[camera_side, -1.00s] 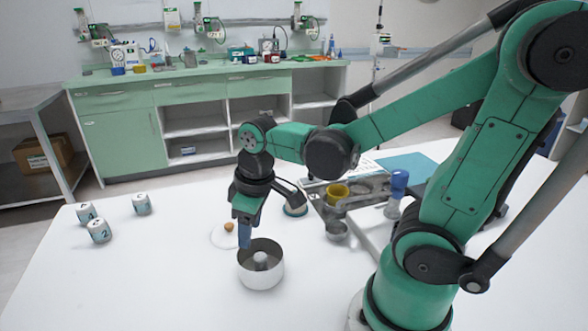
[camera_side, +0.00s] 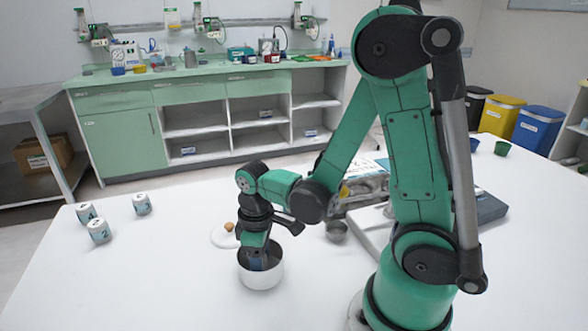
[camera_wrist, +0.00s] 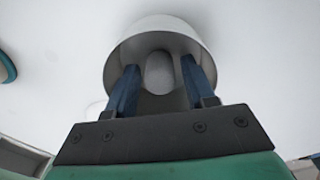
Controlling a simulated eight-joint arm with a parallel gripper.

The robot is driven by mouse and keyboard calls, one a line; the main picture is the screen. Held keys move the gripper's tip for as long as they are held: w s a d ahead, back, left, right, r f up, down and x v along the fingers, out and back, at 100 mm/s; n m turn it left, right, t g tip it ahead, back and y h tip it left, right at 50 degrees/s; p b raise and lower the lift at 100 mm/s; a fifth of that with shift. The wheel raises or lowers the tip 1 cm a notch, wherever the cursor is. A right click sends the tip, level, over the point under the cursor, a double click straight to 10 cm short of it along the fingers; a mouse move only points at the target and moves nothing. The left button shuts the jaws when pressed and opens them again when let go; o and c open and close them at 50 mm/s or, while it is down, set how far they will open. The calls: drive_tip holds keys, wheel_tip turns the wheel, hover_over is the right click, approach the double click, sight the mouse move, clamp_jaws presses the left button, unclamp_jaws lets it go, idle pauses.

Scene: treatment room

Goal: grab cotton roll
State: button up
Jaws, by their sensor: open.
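A white cotton roll (camera_wrist: 159,72) stands inside a round metal pot (camera_side: 262,276) on the white table. The pot's wall also shows in the wrist view (camera_wrist: 122,52). My gripper (camera_side: 258,262) points down into the pot. In the wrist view, the blue fingers of my gripper (camera_wrist: 160,85) are open, one on each side of the roll. I cannot tell whether either finger touches it. In the side view the roll is hidden by my gripper and the pot wall.
A white lid with a brown knob (camera_side: 229,228) lies behind the pot. A small metal bowl (camera_side: 336,231) stands to the right, near a tray of equipment (camera_side: 365,190). The table's front left is clear.

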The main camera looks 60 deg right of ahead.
clamp_jaws()
drive_tip(key=shift+r, duration=0.15)
idle(0.4)
